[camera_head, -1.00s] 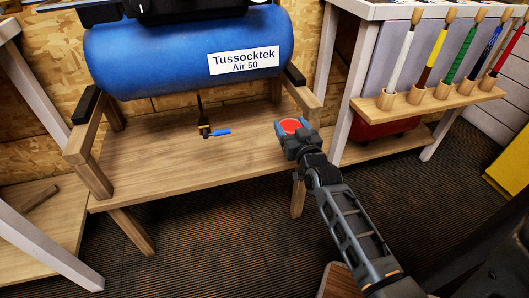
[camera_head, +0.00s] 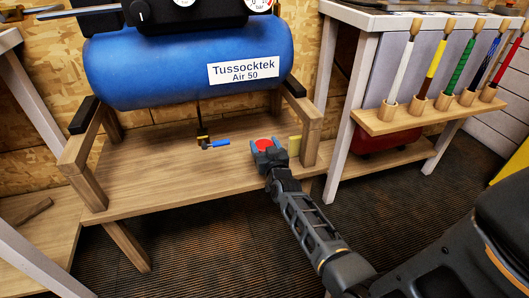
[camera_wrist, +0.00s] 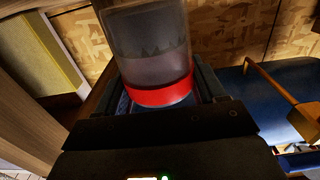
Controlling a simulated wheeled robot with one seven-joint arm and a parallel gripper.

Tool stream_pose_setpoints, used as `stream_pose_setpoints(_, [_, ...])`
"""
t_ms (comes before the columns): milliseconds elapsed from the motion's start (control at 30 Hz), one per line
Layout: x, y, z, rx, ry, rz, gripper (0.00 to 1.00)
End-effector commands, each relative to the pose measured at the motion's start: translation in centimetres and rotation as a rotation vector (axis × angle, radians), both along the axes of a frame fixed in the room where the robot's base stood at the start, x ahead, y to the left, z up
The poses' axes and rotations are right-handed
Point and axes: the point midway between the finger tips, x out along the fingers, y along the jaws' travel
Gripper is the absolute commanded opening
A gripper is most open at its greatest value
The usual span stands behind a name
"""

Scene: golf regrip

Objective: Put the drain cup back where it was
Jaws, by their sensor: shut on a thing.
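The drain cup is a clear cup with a red band (camera_wrist: 163,93); its red part (camera_head: 264,146) shows between my fingers in the head view. My gripper (camera_head: 268,148) is shut on the cup, over the right part of the wooden shelf (camera_head: 150,175) under the blue air tank (camera_head: 185,62). In the wrist view the cup stands between the two fingers (camera_wrist: 163,100). I cannot tell whether its base touches the shelf. The drain valve (camera_head: 204,140), with a blue lever (camera_head: 216,143), hangs under the tank, left of my gripper.
The shelf left of the valve is clear.

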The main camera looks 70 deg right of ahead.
Motion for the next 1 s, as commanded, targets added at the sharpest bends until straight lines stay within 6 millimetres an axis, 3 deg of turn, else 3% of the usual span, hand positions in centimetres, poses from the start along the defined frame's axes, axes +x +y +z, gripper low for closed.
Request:
stream_pose_setpoints(67, [-0.03,-0.06,-1.34,0.0,0.0,-0.001,0.35])
stream_pose_setpoints(467, [-0.01,0.01,-1.64,0.0,0.0,0.0,0.35])
stream_pose_setpoints(500, [-0.01,0.01,-1.51,0.0,0.0,0.0,0.72])
stream_pose_setpoints(733, [-0.01,0.0,-1.49,0.0,0.0,0.0,0.94])
stream_pose_setpoints(1000, [-0.03,0.0,-1.34,0.0,0.0,0.0,0.95])
